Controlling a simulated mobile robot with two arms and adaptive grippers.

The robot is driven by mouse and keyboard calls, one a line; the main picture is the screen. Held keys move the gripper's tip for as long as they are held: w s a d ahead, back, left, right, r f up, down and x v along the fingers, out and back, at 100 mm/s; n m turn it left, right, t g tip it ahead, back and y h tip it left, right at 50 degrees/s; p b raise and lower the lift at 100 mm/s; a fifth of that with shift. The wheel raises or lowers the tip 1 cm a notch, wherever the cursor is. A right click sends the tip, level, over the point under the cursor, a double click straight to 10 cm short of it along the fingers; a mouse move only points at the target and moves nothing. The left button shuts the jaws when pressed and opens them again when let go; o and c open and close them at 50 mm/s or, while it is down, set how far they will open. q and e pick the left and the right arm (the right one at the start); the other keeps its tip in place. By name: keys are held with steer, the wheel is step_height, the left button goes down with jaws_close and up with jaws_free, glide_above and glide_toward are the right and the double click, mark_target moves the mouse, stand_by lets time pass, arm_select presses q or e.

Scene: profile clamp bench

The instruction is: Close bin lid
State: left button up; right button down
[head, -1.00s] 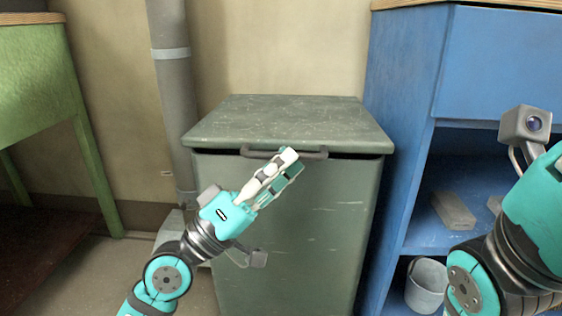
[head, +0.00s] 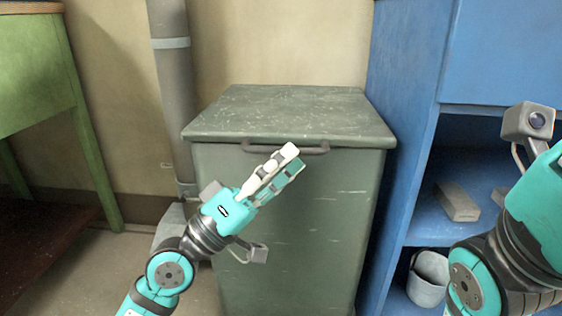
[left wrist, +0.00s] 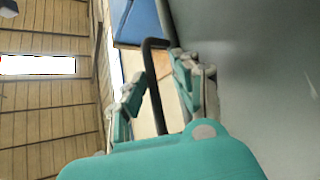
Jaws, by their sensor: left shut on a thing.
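The dark green bin (head: 300,220) stands against the wall, its scuffed lid (head: 290,112) lying flat on top with no dark gap visible under its front edge. The lid's grey bar handle (head: 315,149) is on the front edge. My left gripper (head: 290,157) is at the handle, shut on it. In the left wrist view the dark handle (left wrist: 152,80) passes between the fingers of my left gripper (left wrist: 155,92). The fingers hide part of the handle in the head view. My right arm shows at the right edge, but its fingers are out of frame.
A blue cabinet (head: 408,130) stands close on the right, with a grey block (head: 457,202) and a grey bucket (head: 428,279) on its shelves. A grey pipe (head: 174,90) runs behind the bin's left side. A green table (head: 35,75) is at far left.

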arm_select(q)
steer(key=shift+w+f, duration=0.15)
steer(key=shift+f, duration=0.1)
steer(key=v, duration=1.2)
steer(key=shift+s+r, duration=0.2)
steer(key=shift+r, duration=0.1)
